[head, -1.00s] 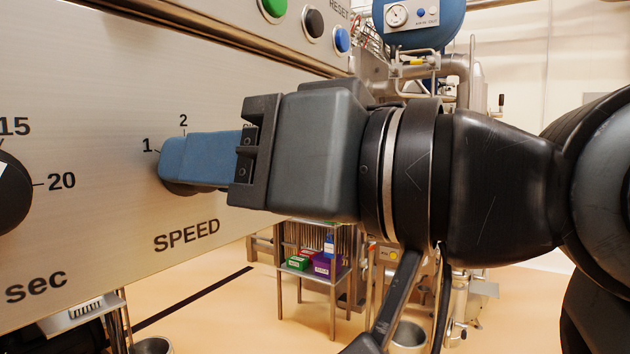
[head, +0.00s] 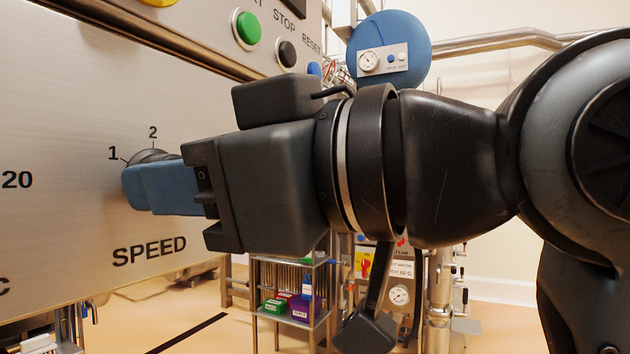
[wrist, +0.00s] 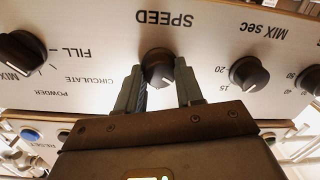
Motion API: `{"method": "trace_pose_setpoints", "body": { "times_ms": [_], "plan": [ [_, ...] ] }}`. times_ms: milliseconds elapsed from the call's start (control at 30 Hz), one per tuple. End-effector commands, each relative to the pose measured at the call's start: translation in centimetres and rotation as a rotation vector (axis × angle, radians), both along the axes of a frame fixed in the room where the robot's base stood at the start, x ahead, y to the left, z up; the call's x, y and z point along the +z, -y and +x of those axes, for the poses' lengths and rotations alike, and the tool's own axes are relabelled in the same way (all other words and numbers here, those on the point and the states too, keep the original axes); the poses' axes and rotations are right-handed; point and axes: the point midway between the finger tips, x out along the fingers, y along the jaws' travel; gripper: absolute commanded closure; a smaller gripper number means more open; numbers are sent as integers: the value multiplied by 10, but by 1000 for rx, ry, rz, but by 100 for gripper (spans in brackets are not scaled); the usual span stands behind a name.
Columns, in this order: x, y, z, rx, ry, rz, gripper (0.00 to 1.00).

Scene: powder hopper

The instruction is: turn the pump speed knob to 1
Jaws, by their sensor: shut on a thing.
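The speed knob (head: 150,156) is a dark round knob on the metal panel, above the word SPEED, with marks 1 and 2 beside its rim. In the wrist view the knob (wrist: 158,66) sits between the two fingers, below the upside-down SPEED label. My gripper (head: 135,187) is shut on it with blue finger pads; it also shows in the wrist view (wrist: 158,80). The fingers hide much of the knob in the head view, and I cannot read where its pointer stands.
The mix sec knob (wrist: 249,73) is beside the speed knob, and the fill selector knob (wrist: 22,53) is on its other side. Green (head: 246,28) and black (head: 287,53) buttons sit on the strip above. A shelf with coloured boxes (head: 300,306) stands behind.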

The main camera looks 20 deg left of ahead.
Motion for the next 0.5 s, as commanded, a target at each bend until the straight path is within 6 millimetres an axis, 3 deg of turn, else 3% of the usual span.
{"method": "trace_pose_setpoints", "body": {
  "times_ms": [367,400,500],
  "plan": [
    [-1,0,0,0,6,-2,94],
    [-1,0,0,0,6,-2,63],
    [-1,0,0,0,5,-2,53]
  ]
}}
